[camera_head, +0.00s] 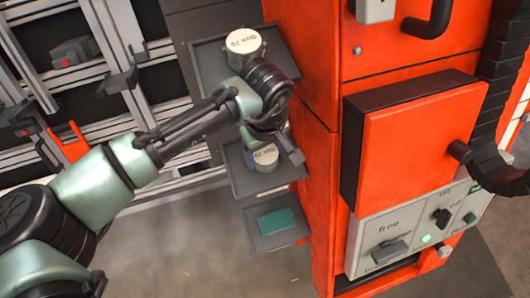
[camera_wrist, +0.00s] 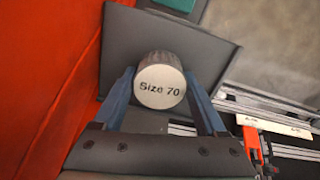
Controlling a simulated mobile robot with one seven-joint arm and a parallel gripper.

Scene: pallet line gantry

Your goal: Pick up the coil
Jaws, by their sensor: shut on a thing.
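The coil (camera_wrist: 161,88) appears to be a short grey cylinder with a pale end face printed "Size 70". In the wrist view it sits between the two blue-grey fingers of my gripper (camera_wrist: 160,76), which is shut on it. In the head view the coil (camera_head: 265,156) shows at the middle tray (camera_head: 240,180), partly hidden by my gripper (camera_head: 273,144). I cannot tell whether it touches the tray. A similar white-topped cylinder (camera_head: 244,42) stands on the upper tray.
An orange cabinet (camera_head: 315,90) stands close to the right of the trays. A lower tray (camera_head: 262,240) holds a teal block (camera_head: 278,221). Metal rails (camera_head: 105,40) lie at left, with an orange bracket (camera_head: 70,146). Grey floor shows below.

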